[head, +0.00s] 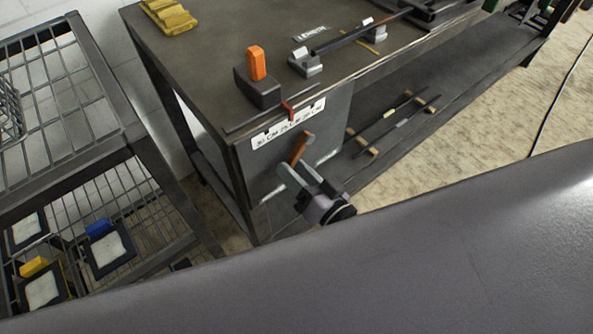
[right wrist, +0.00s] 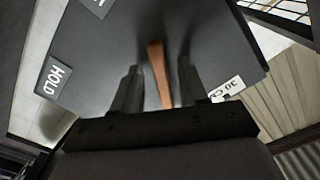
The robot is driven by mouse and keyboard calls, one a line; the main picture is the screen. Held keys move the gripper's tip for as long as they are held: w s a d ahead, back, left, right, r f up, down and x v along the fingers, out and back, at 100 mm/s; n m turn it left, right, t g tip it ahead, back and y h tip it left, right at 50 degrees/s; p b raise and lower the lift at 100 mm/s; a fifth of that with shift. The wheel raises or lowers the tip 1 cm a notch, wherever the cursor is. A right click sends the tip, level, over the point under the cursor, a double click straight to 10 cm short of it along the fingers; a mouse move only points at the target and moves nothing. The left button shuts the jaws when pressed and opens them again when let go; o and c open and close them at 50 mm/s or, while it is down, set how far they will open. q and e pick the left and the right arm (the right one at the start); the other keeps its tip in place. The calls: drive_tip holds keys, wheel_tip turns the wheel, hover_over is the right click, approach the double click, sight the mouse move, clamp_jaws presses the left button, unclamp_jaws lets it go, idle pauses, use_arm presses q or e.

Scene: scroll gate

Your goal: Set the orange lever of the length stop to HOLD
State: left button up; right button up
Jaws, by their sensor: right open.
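The orange-brown lever (head: 302,149) sits on the dark front panel (head: 328,128) at the end of the bench. In the right wrist view the lever (right wrist: 157,75) stands between my two fingers, with gaps on both sides. My right gripper (head: 291,168) is open around it, and it also shows in the right wrist view (right wrist: 160,78). A second label (right wrist: 97,4) is cut off at the top edge. My left gripper is not in view.
A wire rack (head: 70,100) stands at the left. Open floor (head: 450,130) lies at the right.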

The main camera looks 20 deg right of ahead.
clamp_jaws()
